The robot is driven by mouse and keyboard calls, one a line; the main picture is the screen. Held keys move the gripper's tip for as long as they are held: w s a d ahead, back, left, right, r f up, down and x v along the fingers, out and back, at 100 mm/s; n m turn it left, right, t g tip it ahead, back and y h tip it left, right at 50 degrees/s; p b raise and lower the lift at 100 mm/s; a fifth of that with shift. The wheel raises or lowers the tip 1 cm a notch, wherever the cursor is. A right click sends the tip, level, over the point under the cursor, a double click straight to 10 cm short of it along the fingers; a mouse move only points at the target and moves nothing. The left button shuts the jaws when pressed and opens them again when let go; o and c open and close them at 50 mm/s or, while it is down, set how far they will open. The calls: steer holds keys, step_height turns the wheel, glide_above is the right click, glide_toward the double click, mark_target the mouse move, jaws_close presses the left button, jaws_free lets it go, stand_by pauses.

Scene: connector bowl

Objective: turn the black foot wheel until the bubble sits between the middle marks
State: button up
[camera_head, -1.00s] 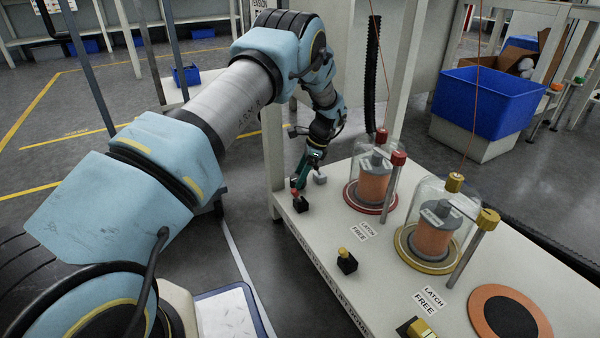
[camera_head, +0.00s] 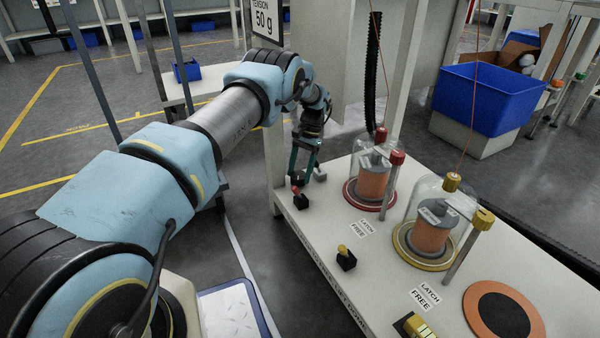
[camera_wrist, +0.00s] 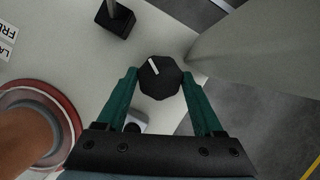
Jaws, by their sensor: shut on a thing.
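The black foot wheel (camera_wrist: 160,78) is a faceted knob with a white line on its top, seen from above in the wrist view. The line points up and slightly left there. My gripper (camera_wrist: 160,76) has its green fingers on either side of the wheel and is shut on it. In the head view my gripper (camera_head: 303,168) is at the far left corner of the white bench, and the wheel cannot be made out between the fingers. A small pale grey block (camera_head: 320,174) stands beside the fingers. No bubble or middle marks can be made out in either view.
A black switch block with a red knob (camera_head: 300,199) stands close in front of my gripper. A red-based glass jar (camera_head: 371,185) and a yellow-based one (camera_head: 432,230) stand to the right. A black block with a yellow knob (camera_head: 346,259) is nearer.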

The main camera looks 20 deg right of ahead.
steer(key=shift+n+g+h, duration=0.3)
steer(key=shift+n, duration=0.6)
steer(key=o, duration=1.4)
